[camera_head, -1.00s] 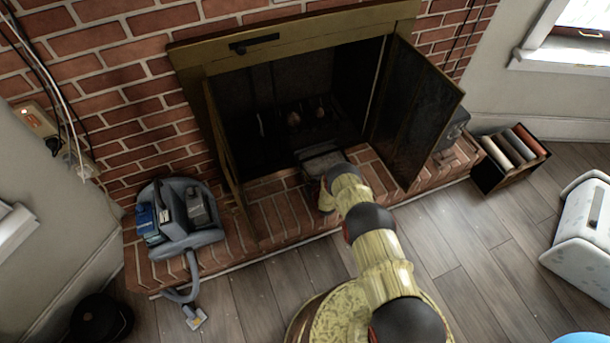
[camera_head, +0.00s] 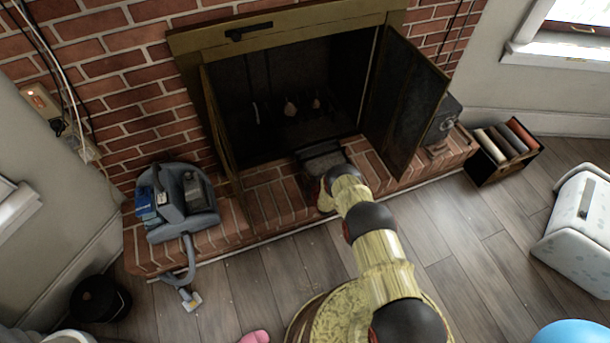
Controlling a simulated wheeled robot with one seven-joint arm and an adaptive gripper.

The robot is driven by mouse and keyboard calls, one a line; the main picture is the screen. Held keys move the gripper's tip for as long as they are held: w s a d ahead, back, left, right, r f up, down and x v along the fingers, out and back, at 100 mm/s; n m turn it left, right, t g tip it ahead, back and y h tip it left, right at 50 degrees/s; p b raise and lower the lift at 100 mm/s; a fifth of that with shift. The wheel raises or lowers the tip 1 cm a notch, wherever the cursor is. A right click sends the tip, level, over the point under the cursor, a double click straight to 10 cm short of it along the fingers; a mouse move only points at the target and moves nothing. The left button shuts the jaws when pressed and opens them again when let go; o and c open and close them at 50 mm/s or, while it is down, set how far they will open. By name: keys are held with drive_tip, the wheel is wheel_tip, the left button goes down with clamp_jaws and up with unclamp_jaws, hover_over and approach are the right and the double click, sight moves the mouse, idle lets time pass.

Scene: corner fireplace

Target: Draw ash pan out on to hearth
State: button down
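The ash pan (camera_head: 322,161) is a dark grey tray at the mouth of the fireplace (camera_head: 290,95), between its two open doors. Its near part lies over the brick hearth (camera_head: 277,205). My gripper (camera_head: 327,190) is at the pan's near side, low over the hearth. My own wrist hides most of the gripper and the pan's near edge, so I cannot tell whether the fingers are open, shut or touching the pan.
The open right door (camera_head: 408,110) stands close to my arm; the left door (camera_head: 228,150) is open too. A grey vacuum cleaner (camera_head: 180,205) sits on the hearth at left. A box of rolls (camera_head: 503,150) stands at right. Bare brick lies between.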

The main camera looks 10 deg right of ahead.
drive_tip(key=c, duration=2.5)
unclamp_jaws()
drive_tip(key=shift+c, duration=0.2)
drive_tip(key=o, duration=0.6)
drive_tip(key=shift+s, duration=0.1)
drive_tip(key=v, duration=1.1)
drive_tip(key=shift+s+r, duration=0.15)
drive_tip(key=shift+s, duration=0.2)
